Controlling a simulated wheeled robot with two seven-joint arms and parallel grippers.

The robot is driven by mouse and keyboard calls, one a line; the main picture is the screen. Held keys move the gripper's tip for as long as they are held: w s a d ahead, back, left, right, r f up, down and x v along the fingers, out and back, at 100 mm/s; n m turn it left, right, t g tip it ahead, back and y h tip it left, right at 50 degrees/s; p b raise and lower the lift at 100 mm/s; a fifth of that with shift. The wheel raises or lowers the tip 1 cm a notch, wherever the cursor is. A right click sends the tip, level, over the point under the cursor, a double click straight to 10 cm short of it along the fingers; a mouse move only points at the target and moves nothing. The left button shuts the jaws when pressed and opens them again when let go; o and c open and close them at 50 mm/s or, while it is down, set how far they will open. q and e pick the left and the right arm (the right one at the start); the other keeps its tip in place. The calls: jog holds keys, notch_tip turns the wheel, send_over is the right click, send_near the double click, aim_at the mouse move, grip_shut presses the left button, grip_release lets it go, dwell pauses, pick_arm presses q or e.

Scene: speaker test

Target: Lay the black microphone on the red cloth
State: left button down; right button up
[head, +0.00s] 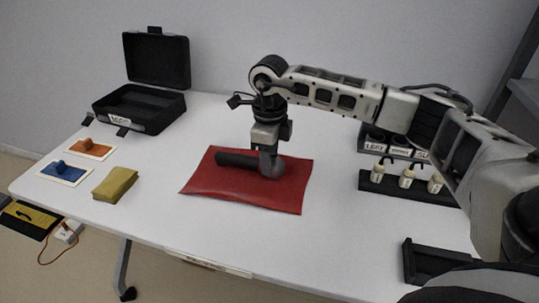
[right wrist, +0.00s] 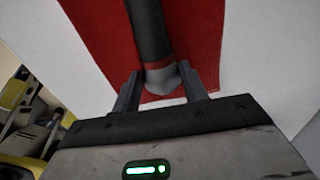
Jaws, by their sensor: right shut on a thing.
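The black microphone (head: 236,159) has a dark handle and a grey rounded head. It lies lengthwise over the red cloth (head: 212,183), within the cloth's outline. My right gripper (head: 269,170) points down over the cloth and is shut on the microphone around its grey head end. In the right wrist view the two fingers (right wrist: 160,88) stand on either side of the grey head (right wrist: 163,77), and the dark handle (right wrist: 148,30) runs away over the red cloth (right wrist: 100,40). I cannot tell whether the microphone touches the cloth. My left gripper is not in view.
An open black case (head: 140,108) stands at the back left. Orange (head: 88,149) and blue (head: 62,172) items on cards and a folded olive cloth (head: 115,184) lie at left. A black rack with small bottles (head: 406,179) and a black tray (head: 432,262) are at right.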

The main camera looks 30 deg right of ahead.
jog(key=shift+f+b, duration=0.4)
jog(key=shift+f, duration=0.1)
jog(key=o, duration=1.1)
jog(key=shift+o, duration=0.2)
